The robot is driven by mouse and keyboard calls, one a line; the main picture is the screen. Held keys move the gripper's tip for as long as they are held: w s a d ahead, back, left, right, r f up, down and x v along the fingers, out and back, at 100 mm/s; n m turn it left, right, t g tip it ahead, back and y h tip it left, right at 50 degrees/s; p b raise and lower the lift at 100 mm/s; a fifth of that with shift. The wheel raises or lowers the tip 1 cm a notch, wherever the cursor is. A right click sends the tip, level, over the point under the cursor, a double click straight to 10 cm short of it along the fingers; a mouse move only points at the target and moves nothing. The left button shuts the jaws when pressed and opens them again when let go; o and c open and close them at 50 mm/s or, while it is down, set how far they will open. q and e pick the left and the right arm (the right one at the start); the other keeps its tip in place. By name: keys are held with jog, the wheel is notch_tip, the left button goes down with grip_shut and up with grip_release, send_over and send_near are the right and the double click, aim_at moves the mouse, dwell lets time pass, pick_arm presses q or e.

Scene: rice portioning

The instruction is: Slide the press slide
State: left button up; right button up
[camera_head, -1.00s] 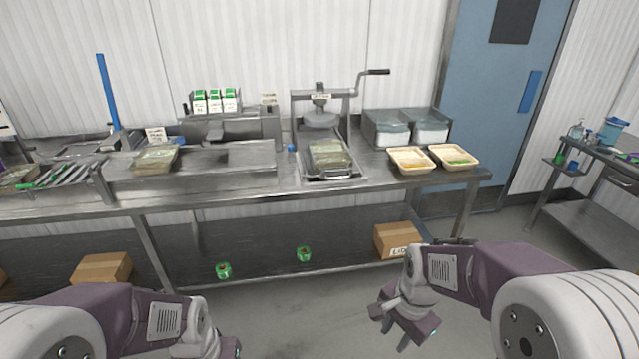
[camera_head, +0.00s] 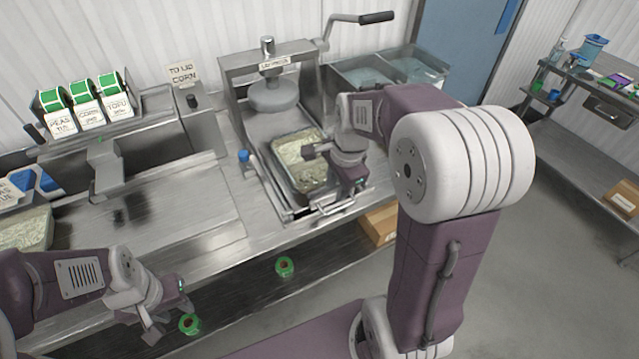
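The lid press (camera_head: 236,95) stands on the steel counter, with a round pressing plate (camera_head: 273,97) under its top bar and a crank at the top right. Its slide (camera_head: 281,208) is a metal tray with a bar handle (camera_head: 336,208) at the front. A filled, covered container (camera_head: 296,160) sits on the slide, in front of the plate. My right gripper (camera_head: 330,170) is over the container's right side, behind the handle, its fingers apart; contact cannot be told.
Label rolls (camera_head: 80,92) stand at the back left. A blue-capped item (camera_head: 245,158) is left of the slide. A cardboard box (camera_head: 378,222) and a green roll (camera_head: 285,267) are on the lower shelf.

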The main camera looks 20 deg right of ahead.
aim_at(336, 211)
jog(key=f, duration=0.5)
jog(key=f+b, duration=0.1)
jog(key=f, duration=0.2)
jog(key=shift+w+d, duration=0.15)
jog(key=shift+d, duration=0.1)
jog(key=shift+f, duration=0.2)
grip_shut()
jog(key=shift+w, duration=0.1)
dwell(0.9)
